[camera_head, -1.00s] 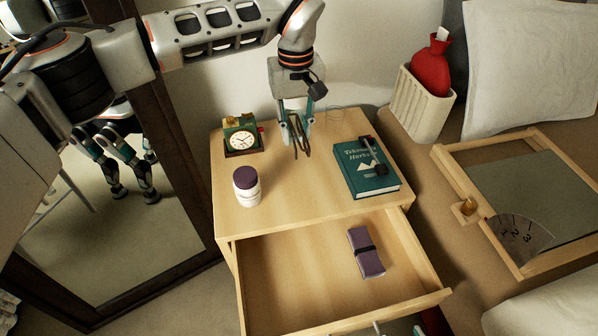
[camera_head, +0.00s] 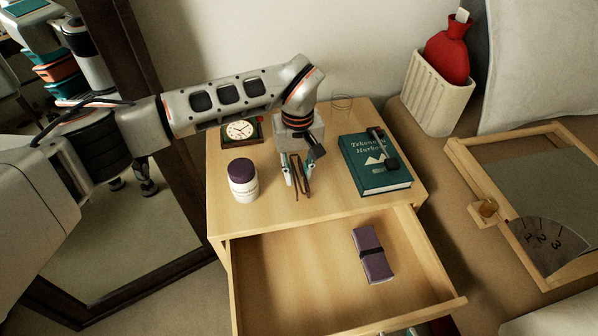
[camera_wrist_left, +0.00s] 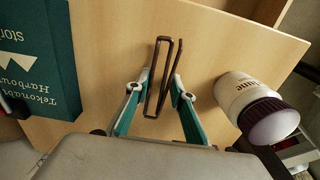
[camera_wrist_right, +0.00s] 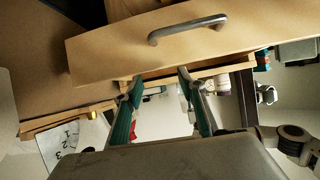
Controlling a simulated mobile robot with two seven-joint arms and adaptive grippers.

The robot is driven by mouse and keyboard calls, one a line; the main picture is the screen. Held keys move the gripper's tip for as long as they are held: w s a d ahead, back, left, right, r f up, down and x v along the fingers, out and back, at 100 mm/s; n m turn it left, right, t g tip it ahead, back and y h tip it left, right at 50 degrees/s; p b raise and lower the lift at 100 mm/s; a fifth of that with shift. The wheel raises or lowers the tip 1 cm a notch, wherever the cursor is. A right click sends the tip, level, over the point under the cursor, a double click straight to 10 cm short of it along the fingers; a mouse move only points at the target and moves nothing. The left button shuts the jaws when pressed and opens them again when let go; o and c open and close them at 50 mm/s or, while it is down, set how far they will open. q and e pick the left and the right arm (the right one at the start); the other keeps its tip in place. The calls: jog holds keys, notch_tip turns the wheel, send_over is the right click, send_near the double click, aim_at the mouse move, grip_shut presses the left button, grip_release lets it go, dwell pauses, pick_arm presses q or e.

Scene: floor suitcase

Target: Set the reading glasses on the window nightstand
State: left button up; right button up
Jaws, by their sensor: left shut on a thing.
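The reading glasses, with thin brown frames, hang folded and upright between the fingers of my left gripper (camera_head: 296,178). They show clearly in the left wrist view (camera_wrist_left: 163,78), where both fingers (camera_wrist_left: 154,92) are shut on them. They are over the middle of the wooden nightstand top (camera_head: 265,213), between the white bottle and the green book; whether they touch the top I cannot tell. My right gripper (camera_wrist_right: 158,82) is open and empty below the drawer handle (camera_wrist_right: 188,28) in the right wrist view.
A purple-lidded bottle (camera_head: 243,182), a small clock (camera_head: 239,130) and a green book (camera_head: 374,165) with a dark object on it stand on the top. The open drawer (camera_head: 300,290) holds a purple case (camera_head: 372,255). A mirror (camera_head: 130,215) stands left, a bed right.

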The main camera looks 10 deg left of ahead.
pick_arm(q)
jog(key=shift+r, duration=0.1)
pick_arm(e)
jog(key=shift+w+r, duration=0.3)
jog(key=shift+r, duration=0.1)
pick_arm(q)
jog(key=o, duration=1)
jog(key=shift+c, duration=0.2)
pick_arm(e)
jog(key=shift+s+f, duration=0.15)
jog(key=shift+f, duration=0.05)
